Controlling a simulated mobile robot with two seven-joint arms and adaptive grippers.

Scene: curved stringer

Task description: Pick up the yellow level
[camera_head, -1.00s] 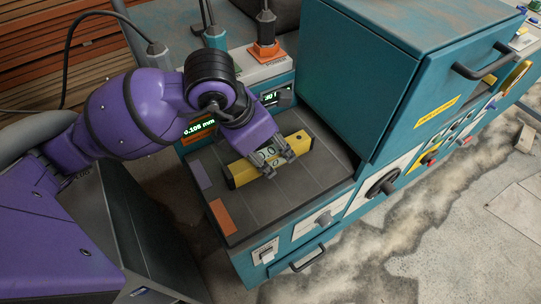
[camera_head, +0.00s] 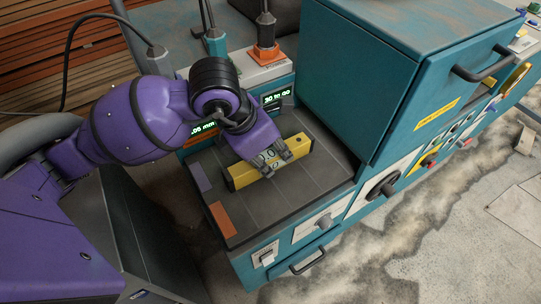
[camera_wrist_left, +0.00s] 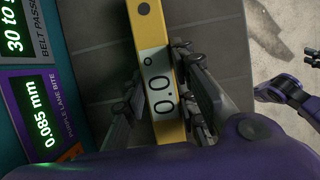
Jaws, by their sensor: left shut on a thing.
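The yellow level (camera_head: 243,176) is a long bar lying over the dark top of the teal machine. Its pale label reads 0.0° in the left wrist view (camera_wrist_left: 160,88). My left gripper (camera_head: 272,160) is shut on the middle of the level, with its fingers on both long sides. I cannot tell whether the level still touches the surface below. Part of another purple arm with dark fingers, likely my right gripper (camera_wrist_left: 309,57), shows at the right edge of the left wrist view; its jaw state is unclear.
The dark top (camera_head: 284,202) is clear in front of the level. The tall teal cabinet (camera_head: 362,75) stands close on the right. Green displays (camera_head: 277,96) and an orange-based post (camera_head: 266,50) stand behind. An orange patch (camera_head: 221,218) marks the front left corner.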

